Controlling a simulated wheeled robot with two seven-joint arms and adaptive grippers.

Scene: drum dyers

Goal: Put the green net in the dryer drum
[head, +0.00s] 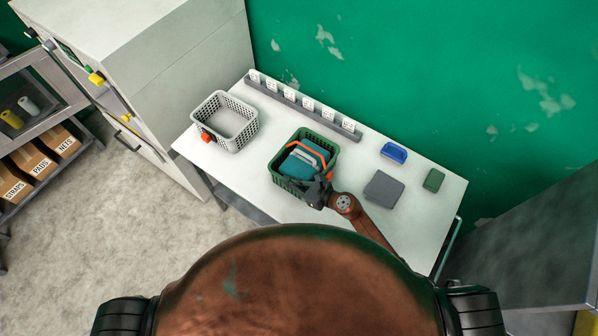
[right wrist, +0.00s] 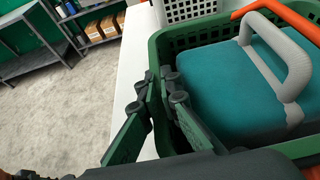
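The green mesh basket (head: 329,149) stands on the white table, with a teal block with a grey handle (head: 302,160) and an orange strap inside. My right gripper (head: 318,193) is at its near right rim. In the right wrist view the fingers (right wrist: 160,82) straddle the basket wall (right wrist: 157,112), one outside and one inside, and appear closed on it. The teal block (right wrist: 225,95) lies beside the inner finger. No thing shows clearly as a loose green net; a small flat green item (head: 434,180) lies at the table's right. No drum opening shows. My left gripper is out of view.
A grey basket (head: 225,122) with an orange-red tag stands left. A socket strip (head: 303,103) runs along the back. A blue tray (head: 394,152) and grey pad (head: 384,189) lie right. White cabinets (head: 180,60) with yellow handles and a shelf with boxes (head: 31,160) are left.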

